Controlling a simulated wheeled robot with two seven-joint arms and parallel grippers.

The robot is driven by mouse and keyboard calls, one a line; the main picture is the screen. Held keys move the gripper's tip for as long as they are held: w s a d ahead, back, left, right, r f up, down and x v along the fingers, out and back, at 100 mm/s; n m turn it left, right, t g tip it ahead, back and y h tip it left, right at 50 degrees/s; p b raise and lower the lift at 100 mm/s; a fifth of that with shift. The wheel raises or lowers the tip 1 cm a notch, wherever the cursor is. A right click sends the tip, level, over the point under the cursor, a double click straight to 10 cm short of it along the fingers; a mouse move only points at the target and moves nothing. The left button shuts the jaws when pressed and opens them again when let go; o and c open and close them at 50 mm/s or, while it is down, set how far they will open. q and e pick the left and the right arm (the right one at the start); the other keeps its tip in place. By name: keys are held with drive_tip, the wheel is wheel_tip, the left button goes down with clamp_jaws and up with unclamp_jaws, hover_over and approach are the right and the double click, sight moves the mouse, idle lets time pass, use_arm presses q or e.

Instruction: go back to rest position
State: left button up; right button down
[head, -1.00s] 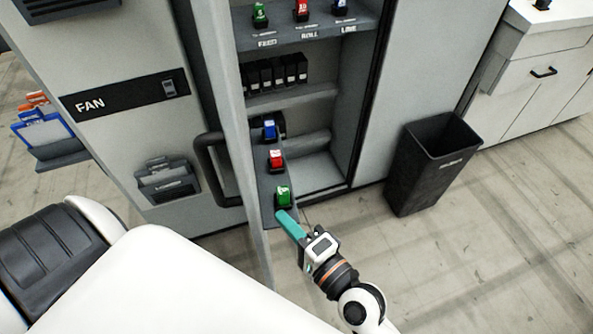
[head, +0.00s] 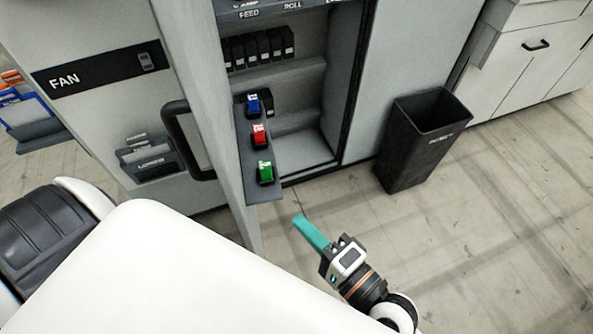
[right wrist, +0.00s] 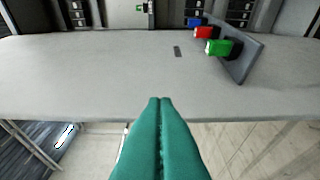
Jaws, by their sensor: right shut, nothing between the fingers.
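My right gripper (head: 298,219) has teal fingers and is shut and empty. In the head view it is over the floor, apart from and to the lower right of a small grey shelf (head: 257,189). The shelf, on the open cabinet door, holds a blue switch (head: 253,103), a red switch (head: 259,136) and a green switch (head: 265,172). In the right wrist view the closed fingers (right wrist: 160,103) point toward the grey door panel (right wrist: 90,75), and the green switch (right wrist: 219,47) shows at upper right. My left gripper is not in view.
A black bin (head: 420,150) stands on the floor right of the cabinet. The grey cabinet's front panel marked FAN (head: 100,75) has a dark handle (head: 187,140). White drawers (head: 530,60) stand at upper right. The floor (head: 480,240) around my right arm is clear.

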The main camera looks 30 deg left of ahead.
drive_tip(key=shift+v, duration=1.1)
